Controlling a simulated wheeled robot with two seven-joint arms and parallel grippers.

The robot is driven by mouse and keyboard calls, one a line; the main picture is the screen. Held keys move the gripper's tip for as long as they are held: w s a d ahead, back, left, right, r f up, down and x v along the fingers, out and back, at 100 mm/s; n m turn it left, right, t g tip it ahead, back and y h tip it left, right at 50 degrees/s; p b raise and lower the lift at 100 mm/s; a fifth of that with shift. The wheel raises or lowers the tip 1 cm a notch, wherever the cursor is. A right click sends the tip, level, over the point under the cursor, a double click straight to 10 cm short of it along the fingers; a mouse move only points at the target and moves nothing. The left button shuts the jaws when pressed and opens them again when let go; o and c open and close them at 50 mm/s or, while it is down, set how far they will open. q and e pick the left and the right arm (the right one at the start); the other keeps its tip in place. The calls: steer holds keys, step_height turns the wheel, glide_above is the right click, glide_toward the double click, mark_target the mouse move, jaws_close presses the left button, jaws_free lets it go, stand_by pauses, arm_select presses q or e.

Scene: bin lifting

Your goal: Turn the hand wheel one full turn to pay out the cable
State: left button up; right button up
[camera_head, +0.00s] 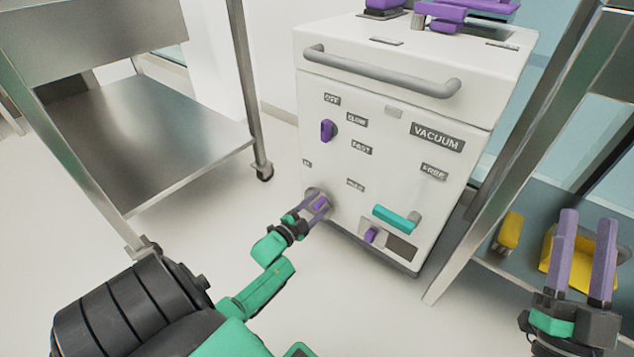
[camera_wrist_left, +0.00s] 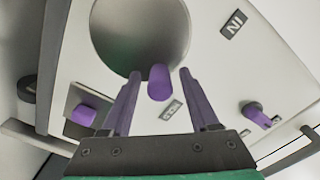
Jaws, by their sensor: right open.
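The hand wheel is a shiny metal disc (camera_wrist_left: 140,25) low on the front of the white cabinet (camera_head: 385,140). A purple knob (camera_wrist_left: 158,82) stands out from it. In the head view the wheel (camera_head: 311,192) is partly covered by my left gripper (camera_head: 317,204). In the left wrist view my left gripper (camera_wrist_left: 159,76) is open, with its purple fingers either side of the knob and a gap on each side. My right gripper (camera_head: 587,222) is open and empty at the lower right, away from the cabinet. No cable can be made out.
The cabinet also carries a purple switch (camera_head: 327,131), a teal lever (camera_head: 396,219), a small purple knob (camera_head: 371,235) and a grey bar handle (camera_head: 380,72). A steel cart (camera_head: 150,140) stands left. A shelf (camera_head: 535,205) with yellow items (camera_head: 510,231) stands right.

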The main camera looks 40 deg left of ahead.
arm_select(q)
steer(key=shift+s, duration=0.15)
steer(key=shift+s+d+r+p, duration=0.1)
steer(key=shift+s+p, duration=0.55)
steer(key=shift+s, duration=0.45)
steer(key=s+p, duration=0.1)
steer(key=s, duration=0.2)
arm_select(e)
steer(key=s+a+f+m+g+h, duration=0.15)
steer(key=f+g, duration=0.25)
steer(key=f, duration=0.7)
steer(key=s+a+f+g+h, duration=0.15)
steer(key=f+g, duration=0.25)
steer(key=f, duration=0.8)
arm_select(q)
steer(key=s+p, duration=0.2)
steer(key=s, duration=0.7)
steer(key=shift+p, duration=0.4)
arm_select(e)
steer(key=s+f+g, duration=0.4)
steer(key=s+f, duration=0.5)
steer(key=shift+f, duration=0.3)
steer(key=shift+m, duration=0.25)
